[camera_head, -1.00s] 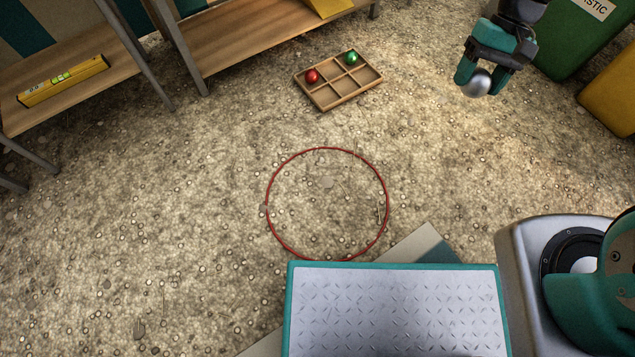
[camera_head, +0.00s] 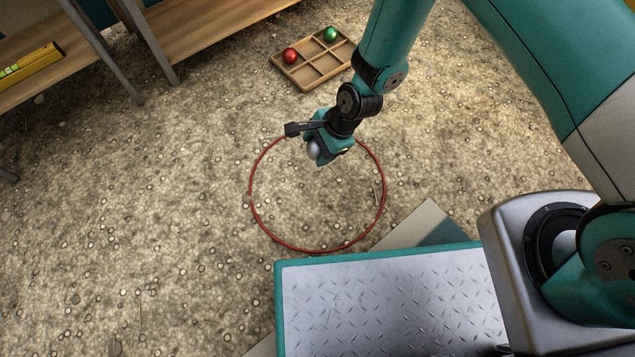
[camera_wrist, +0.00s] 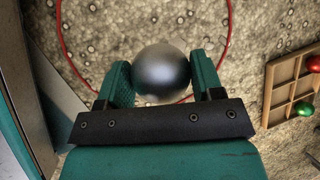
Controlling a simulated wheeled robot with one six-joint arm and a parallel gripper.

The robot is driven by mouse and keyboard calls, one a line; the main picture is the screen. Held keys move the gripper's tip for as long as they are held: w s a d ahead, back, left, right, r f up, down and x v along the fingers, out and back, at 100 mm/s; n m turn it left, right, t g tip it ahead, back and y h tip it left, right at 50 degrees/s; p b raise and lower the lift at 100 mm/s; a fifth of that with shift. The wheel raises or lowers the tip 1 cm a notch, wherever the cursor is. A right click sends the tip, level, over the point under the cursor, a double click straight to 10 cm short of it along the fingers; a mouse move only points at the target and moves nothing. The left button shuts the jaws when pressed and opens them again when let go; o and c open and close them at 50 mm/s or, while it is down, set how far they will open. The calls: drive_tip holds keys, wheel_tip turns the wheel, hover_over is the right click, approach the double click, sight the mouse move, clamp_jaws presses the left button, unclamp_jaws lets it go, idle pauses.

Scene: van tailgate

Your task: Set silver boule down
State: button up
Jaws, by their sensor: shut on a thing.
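The silver boule (camera_head: 314,150) is between the fingers of my gripper (camera_head: 322,153), which is shut on it. In the head view they appear over the far side of the red ring (camera_head: 254,204) on the gravel; the height above the ground is hard to tell. In the wrist view the boule (camera_wrist: 161,72) sits between the two teal fingertips of my gripper (camera_wrist: 163,80), with part of the red ring (camera_wrist: 228,40) showing beyond it.
A wooden divided tray (camera_head: 297,78) lies on the gravel behind the ring, holding a red ball (camera_head: 290,56) and a green ball (camera_head: 330,34). Wooden benches with metal legs (camera_head: 155,42) stand at the back left. Gravel to the left of the ring is clear.

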wheel_tip(320, 180, down, 17)
drive_tip(key=b, duration=0.9)
drive_tip(key=shift+f, duration=0.1)
drive_tip(key=o, duration=1.2)
